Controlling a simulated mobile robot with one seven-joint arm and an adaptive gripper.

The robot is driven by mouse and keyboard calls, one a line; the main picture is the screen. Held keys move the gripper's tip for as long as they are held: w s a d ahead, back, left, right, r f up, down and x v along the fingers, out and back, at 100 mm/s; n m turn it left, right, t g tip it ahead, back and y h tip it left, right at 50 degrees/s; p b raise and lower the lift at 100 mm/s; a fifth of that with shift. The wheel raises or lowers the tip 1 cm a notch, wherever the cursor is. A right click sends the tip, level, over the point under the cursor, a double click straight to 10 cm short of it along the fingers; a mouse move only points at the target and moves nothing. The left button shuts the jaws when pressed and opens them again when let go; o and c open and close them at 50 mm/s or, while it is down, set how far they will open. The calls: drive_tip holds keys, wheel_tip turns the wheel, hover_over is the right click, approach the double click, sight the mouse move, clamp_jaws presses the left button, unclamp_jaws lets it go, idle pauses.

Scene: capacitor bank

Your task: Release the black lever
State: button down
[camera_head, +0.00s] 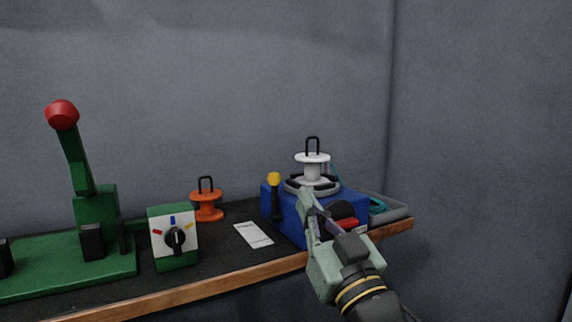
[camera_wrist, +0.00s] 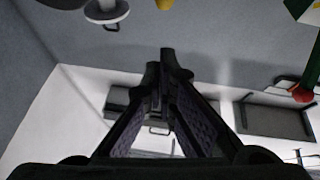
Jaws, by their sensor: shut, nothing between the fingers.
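A blue box (camera_head: 290,214) stands on the bench in the head view. A short black lever (camera_head: 275,205) with a yellow knob (camera_head: 274,179) stands upright at its left front. A black rounded part (camera_head: 341,210) with a red piece (camera_head: 349,222) shows at its right front, partly behind my gripper; I cannot tell which black part is the task's lever. My gripper (camera_head: 308,198) is in front of the box, shut and empty. Its fingertips (camera_wrist: 162,62) come together in the wrist view. The yellow knob (camera_wrist: 165,4) shows at the top edge there, apart from the fingers.
A white spool (camera_head: 312,170) sits on the box and an orange spool (camera_head: 207,205) behind a green dial box (camera_head: 174,238). A green stand with a red-ball handle (camera_head: 62,115) is at left. A white card (camera_head: 253,235) lies on the bench (camera_head: 215,240). A grey tray (camera_head: 392,211) is at right.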

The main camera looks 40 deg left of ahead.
sight(275, 197)
drive_tip(key=w+a+r+p, duration=0.1)
drive_tip(key=w+a+p, duration=0.4)
drive_tip(key=a+p, duration=0.3)
drive_tip(key=shift+a+r, duration=0.35)
drive_tip(key=shift+a, duration=0.05)
drive_tip(key=shift+w+p, duration=0.1)
drive_tip(key=shift+p, duration=0.3)
